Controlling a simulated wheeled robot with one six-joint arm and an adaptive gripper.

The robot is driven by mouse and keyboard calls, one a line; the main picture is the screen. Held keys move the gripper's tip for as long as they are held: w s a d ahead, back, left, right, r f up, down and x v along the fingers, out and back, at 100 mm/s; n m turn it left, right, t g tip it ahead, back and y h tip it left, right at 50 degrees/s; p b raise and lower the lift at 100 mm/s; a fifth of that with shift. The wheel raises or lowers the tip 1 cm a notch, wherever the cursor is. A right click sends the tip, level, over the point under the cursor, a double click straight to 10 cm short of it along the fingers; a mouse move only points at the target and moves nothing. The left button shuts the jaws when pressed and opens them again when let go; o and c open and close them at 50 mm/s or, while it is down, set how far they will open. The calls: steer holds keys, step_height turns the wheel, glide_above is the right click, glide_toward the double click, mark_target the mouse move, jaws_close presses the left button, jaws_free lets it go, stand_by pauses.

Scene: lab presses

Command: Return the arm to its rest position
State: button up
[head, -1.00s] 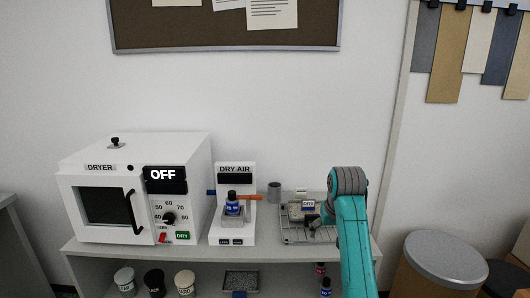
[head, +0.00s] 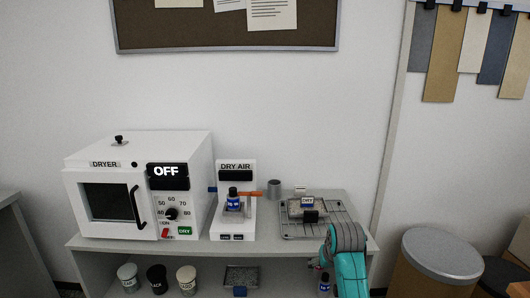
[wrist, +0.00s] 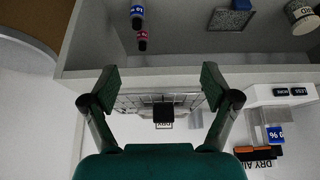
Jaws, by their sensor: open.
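My teal arm (head: 348,262) is at the lower right of the head view, in front of the bench's right end. My gripper (wrist: 158,82) shows in the wrist view with its two fingers spread wide and nothing between them. Beyond the fingers lies a wire rack (wrist: 133,102) with a black-handled item on it.
A white dryer (head: 190,150) reading OFF and a dry air station (head: 236,168) with a bottle (head: 233,200) stand on the bench (head: 270,246). Several jars and bottles fill the lower shelf. A lidded bin (head: 442,255) stands at the right.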

steer(key=s+f+t, duration=0.3)
steer(key=s+f, duration=1.5)
steer(key=f, duration=0.2)
steer(key=s+f+t, duration=0.1)
steer(key=s+f, duration=0.2)
steer(key=s, duration=0.8)
steer(key=s+r+t, duration=0.1)
steer(key=s+t, duration=0.1)
steer(key=s, duration=0.8)
steer(key=s+r+t, duration=0.3)
steer(key=s+r, duration=1.5)
steer(key=s, duration=0.3)
steer(key=shift+s, duration=0.25)
stand_by(1.5)
